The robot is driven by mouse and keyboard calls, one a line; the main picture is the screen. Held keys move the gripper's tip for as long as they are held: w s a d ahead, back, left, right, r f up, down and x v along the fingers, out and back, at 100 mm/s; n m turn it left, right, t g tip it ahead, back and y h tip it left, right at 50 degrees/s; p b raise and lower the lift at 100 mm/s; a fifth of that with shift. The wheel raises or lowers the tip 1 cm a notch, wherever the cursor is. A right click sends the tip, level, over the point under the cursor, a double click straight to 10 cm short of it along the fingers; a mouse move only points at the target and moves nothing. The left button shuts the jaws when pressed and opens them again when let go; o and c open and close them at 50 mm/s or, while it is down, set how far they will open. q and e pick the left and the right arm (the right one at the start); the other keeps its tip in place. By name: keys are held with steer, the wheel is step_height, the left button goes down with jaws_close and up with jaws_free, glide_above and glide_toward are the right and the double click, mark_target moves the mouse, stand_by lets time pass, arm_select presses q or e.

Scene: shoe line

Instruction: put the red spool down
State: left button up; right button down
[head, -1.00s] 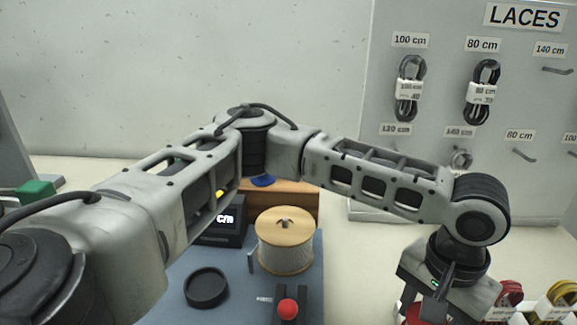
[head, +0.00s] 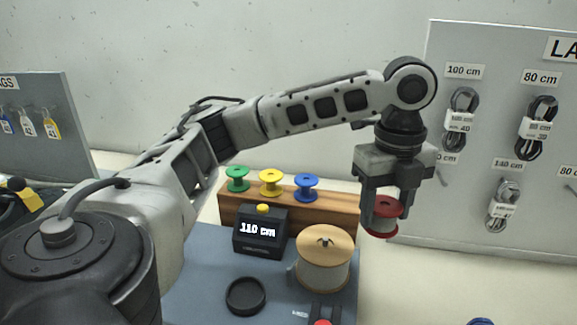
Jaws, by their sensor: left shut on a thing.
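The red spool (head: 384,207) has a red top flange and a pale wound body. My left gripper (head: 383,200) is shut on it from above and holds it upright. The spool appears in the air, to the right of the wooden rack (head: 343,206) and beyond the large wooden-topped spool (head: 324,246). A green spool (head: 237,178), a yellow spool (head: 271,182) and a blue spool (head: 306,186) stand on the rack. The rack's right end, to the right of the blue spool, looks bare. My right gripper is not in view.
A black display (head: 261,236) reading 110 cm and a black ring (head: 245,296) are on the blue-grey mat (head: 190,285). The lace board (head: 450,210) stands close behind and right of my left gripper.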

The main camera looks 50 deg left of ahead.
arm_select(q)
steer(key=s+a+r+m+p, duration=0.1)
steer(key=s+a+r+m, duration=0.1)
steer(key=a+r+m, duration=0.4)
steer(key=m, duration=0.2)
glide_toward(341, 202)
steer(key=shift+s+d+f, duration=0.35)
steer(key=shift+s+d, duration=0.05)
steer(key=shift+w+a+f, duration=0.25)
steer(key=shift+w+f, duration=0.1)
steer(key=shift+f, duration=0.15)
step_height(341, 202, down, 3)
steer(key=shift+w+a+f+p, duration=0.1)
steer(key=shift+a+p, duration=0.05)
steer(key=shift+p, duration=0.35)
steer(key=shift+f, duration=0.1)
steer(key=shift+f, duration=0.2)
steer(key=o, duration=0.8)
